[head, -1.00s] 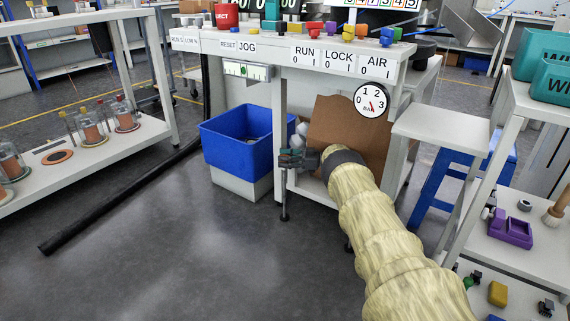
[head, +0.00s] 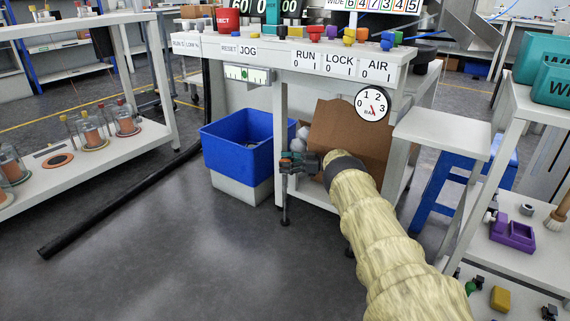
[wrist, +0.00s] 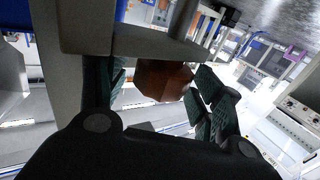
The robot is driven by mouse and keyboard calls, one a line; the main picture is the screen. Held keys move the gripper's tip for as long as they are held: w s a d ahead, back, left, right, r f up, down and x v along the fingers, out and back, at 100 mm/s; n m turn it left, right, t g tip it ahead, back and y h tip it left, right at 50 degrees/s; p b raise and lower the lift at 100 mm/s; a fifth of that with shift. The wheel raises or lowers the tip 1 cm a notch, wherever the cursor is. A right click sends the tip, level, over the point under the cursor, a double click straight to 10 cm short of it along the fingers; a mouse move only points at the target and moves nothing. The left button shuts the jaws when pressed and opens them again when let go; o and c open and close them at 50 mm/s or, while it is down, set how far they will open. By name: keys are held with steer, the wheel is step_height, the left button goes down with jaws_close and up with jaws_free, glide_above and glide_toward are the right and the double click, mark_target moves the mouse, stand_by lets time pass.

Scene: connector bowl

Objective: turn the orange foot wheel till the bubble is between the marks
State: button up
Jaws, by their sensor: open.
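The orange foot wheel (wrist: 163,80) shows in the wrist view as a faceted orange-brown piece under a pale grey table part. My gripper (wrist: 160,92) is open, with one dark green finger on each side of the wheel. Whether the fingers touch it I cannot tell. In the head view my gripper (head: 292,163) is beside the bench's front leg, and the wheel is hard to make out there. The bubble level (head: 247,74) hangs under the bench's front edge. It has a pale green window with dark marks; the bubble's exact place is too small to tell.
A blue bin (head: 245,140) stands left of the leg. A brown cardboard sheet (head: 350,130) and a round gauge (head: 372,103) are behind and above my arm. A small white table (head: 445,133) and blue stool (head: 440,190) are on the right. The floor in front is clear.

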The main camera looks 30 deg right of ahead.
steer(key=v, duration=1.2)
stand_by(0.7)
